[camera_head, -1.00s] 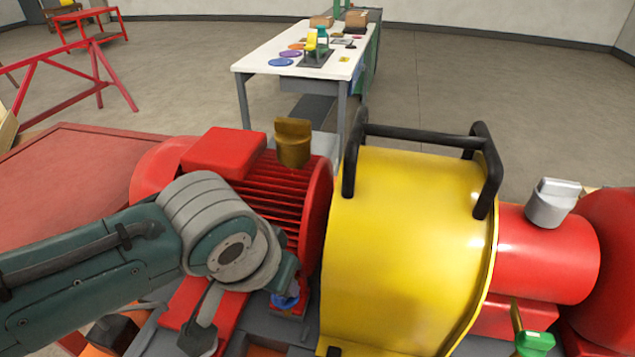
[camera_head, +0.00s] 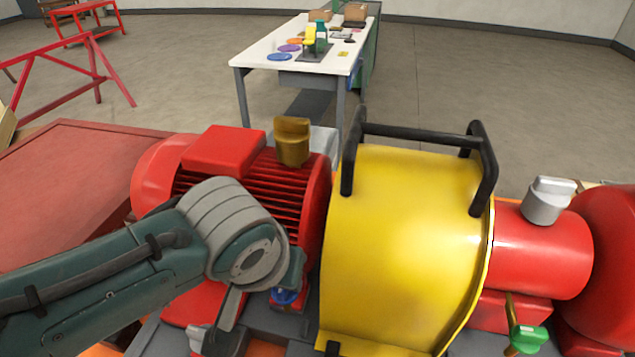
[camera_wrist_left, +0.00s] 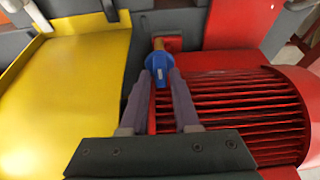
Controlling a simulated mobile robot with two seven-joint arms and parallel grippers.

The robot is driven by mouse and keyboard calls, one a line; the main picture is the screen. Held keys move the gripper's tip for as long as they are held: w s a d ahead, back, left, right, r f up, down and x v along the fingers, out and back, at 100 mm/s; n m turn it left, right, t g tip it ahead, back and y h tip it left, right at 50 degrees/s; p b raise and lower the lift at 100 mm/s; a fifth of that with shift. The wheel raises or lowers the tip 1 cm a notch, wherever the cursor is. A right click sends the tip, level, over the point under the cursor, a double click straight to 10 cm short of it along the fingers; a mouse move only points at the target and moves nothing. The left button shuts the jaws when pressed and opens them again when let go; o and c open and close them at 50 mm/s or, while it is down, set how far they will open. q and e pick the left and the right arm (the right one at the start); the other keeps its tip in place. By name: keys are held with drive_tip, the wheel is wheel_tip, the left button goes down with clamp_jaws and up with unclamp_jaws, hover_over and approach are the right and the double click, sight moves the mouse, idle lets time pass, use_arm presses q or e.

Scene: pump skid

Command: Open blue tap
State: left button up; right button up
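The blue tap (camera_head: 285,297) sits low at the foot of the red finned motor in the head view, partly hidden by my left wrist. In the left wrist view its blue handle (camera_wrist_left: 158,66) is near the upper middle, in front of a red block. My left gripper (camera_wrist_left: 160,82) points at it, with its two grey fingers apart and the blue handle between their tips. I cannot tell whether the fingers touch it. In the head view my left fingers are hidden behind the wrist. My right gripper is not in view.
A red finned motor (camera_head: 291,200) and a yellow guard with black handles (camera_head: 400,240) flank the tap closely. A green-handled tap (camera_head: 527,338) stands at the lower right. A white table (camera_head: 285,65) with small items stands behind, beyond open floor.

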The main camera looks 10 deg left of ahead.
use_arm(q)
drive_tip(key=shift+s+r+p, duration=0.2)
drive_tip(key=shift+r+p, duration=0.1)
drive_tip(key=shift+r, duration=0.3)
drive_tip(key=p+v, duration=0.2)
drive_tip(key=v, duration=0.6)
drive_tip(key=shift+r, duration=0.3)
drive_tip(key=shift+s, duration=0.25)
drive_tip(key=s+a+r+m+g, duration=0.15)
drive_tip(key=s+a, duration=0.25)
drive_tip(key=s, duration=0.4)
drive_tip(key=s+a+r+t, duration=0.1)
drive_tip(key=s+a+r, duration=0.25)
drive_tip(key=s, duration=0.45)
wheel_tip(320, 180, up, 24)
drive_tip(key=p, duration=2.4)
drive_tip(key=shift+f, duration=0.25)
